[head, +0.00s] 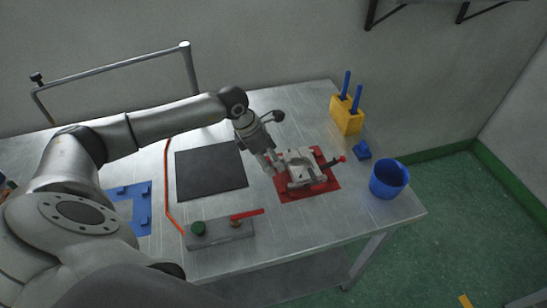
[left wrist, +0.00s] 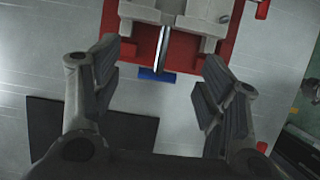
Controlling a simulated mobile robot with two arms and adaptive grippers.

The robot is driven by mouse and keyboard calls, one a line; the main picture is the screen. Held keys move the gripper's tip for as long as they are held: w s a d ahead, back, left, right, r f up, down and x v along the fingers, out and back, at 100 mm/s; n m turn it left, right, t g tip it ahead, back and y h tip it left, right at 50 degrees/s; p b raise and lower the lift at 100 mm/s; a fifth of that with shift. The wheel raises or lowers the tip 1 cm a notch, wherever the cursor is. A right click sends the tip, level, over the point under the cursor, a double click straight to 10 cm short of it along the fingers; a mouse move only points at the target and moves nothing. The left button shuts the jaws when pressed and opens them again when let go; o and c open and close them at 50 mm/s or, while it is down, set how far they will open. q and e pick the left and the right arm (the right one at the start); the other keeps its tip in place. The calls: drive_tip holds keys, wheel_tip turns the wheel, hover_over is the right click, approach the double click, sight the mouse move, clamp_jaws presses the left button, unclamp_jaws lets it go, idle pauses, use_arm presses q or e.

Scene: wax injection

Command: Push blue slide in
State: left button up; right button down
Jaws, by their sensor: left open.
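The grey metal mold (head: 301,166) sits on a red base plate (head: 322,188) on the metal table. In the left wrist view the mold (left wrist: 198,12) is at the top, with a shiny rod or groove along its middle. A small flat blue piece (left wrist: 157,74), which looks like the blue slide, sticks out at the mold's near edge. My left gripper (head: 270,164) is at the mold's left side, fingers spread and empty. In the left wrist view the open fingers (left wrist: 160,62) are on either side of the blue piece, apart from it. The head view does not clearly show the blue piece.
A black mat (head: 211,170) lies left of the mold. A grey block with a green button and red lever (head: 220,233) is in front. A blue cup (head: 389,180), a small blue block (head: 362,150) and a yellow holder (head: 346,115) with blue-handled tools stand right.

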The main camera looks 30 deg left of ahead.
use_arm(q)
drive_tip(key=shift+x, duration=1.2)
